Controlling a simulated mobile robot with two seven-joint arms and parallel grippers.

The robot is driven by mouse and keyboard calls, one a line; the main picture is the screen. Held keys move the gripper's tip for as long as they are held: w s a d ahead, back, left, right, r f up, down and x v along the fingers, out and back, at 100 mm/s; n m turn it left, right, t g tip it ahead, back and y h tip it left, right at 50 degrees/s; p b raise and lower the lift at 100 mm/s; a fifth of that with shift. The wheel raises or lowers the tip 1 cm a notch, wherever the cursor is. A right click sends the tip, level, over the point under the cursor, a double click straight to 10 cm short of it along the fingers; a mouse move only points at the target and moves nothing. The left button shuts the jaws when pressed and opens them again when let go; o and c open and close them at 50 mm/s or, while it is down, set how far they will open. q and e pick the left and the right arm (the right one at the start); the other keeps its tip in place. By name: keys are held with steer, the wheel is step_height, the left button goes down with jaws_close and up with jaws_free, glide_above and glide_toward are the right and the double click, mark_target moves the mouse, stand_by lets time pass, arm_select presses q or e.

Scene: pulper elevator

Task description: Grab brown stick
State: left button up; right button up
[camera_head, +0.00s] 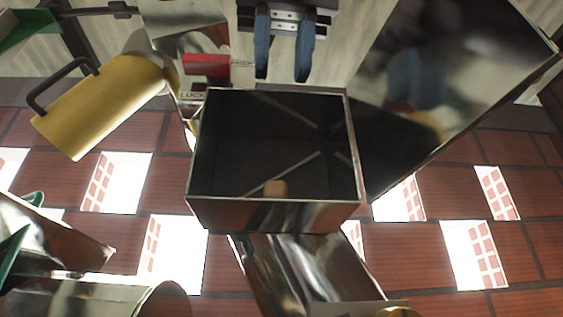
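A small brown piece (276,188), which looks like the brown stick, shows near the front wall inside an open dark metal box (275,215). Only a short, blunt part of it is visible, and I cannot tell its full length. My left gripper (284,78) is at the top centre, above the far rim of the box in the picture and apart from the brown piece. Its two blue fingers are spread with an empty gap between them. My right gripper is not in view.
A large shiny metal panel (440,90) rises at the box's right side. A yellow cylinder (105,110) with a dark handle is at the left. A red part (206,65) sits near the box's far left corner. A metal chute (305,272) lies below the box.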

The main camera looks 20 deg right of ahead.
mark_target(276, 200)
arm_select(q)
steer(key=shift+x, duration=5.4)
steer(key=shift+w, duration=0.1)
steer(key=shift+c, duration=0.4)
jaws_close()
